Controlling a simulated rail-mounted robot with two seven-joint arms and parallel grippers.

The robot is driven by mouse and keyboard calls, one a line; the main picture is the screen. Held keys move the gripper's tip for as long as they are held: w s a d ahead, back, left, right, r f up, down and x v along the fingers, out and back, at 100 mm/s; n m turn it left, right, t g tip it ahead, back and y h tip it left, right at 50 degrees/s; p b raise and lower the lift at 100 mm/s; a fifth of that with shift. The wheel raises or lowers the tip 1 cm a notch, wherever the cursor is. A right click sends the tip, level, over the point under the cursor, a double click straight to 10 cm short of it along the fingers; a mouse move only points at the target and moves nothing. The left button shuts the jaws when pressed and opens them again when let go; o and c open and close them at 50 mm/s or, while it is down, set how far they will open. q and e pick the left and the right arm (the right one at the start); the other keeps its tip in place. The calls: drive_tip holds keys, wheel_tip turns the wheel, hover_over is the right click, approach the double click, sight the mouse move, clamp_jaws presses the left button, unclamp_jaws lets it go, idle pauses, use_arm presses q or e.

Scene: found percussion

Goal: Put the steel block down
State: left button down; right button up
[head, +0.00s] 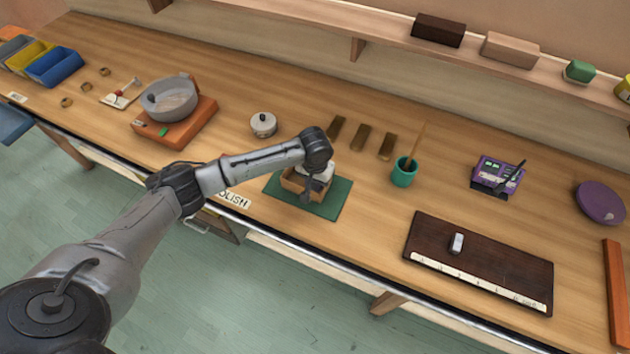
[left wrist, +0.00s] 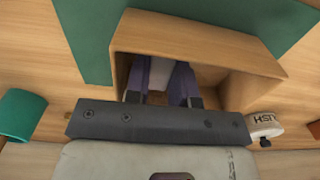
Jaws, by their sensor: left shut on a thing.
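My left gripper (head: 308,196) is over the green mat (head: 335,203) on the bench, at a small open wooden box (head: 291,182). In the left wrist view its two fingers (left wrist: 165,85) reach down into the box (left wrist: 200,45). They are shut on a pale grey block (left wrist: 178,78), which looks like the steel block. The block is mostly hidden by the fingers and the gripper body, so I cannot tell whether it touches the box floor. My right gripper is not in view.
A green cup (head: 404,174) holding a stick stands right of the mat. A dark board (head: 500,265) carries a small light piece (head: 456,243). Bare bench lies between mat and board.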

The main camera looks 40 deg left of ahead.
use_arm(q)
drive_tip(key=c, duration=1.2)
unclamp_jaws()
drive_tip(key=shift+f, duration=0.1)
drive_tip(key=shift+c, duration=0.2)
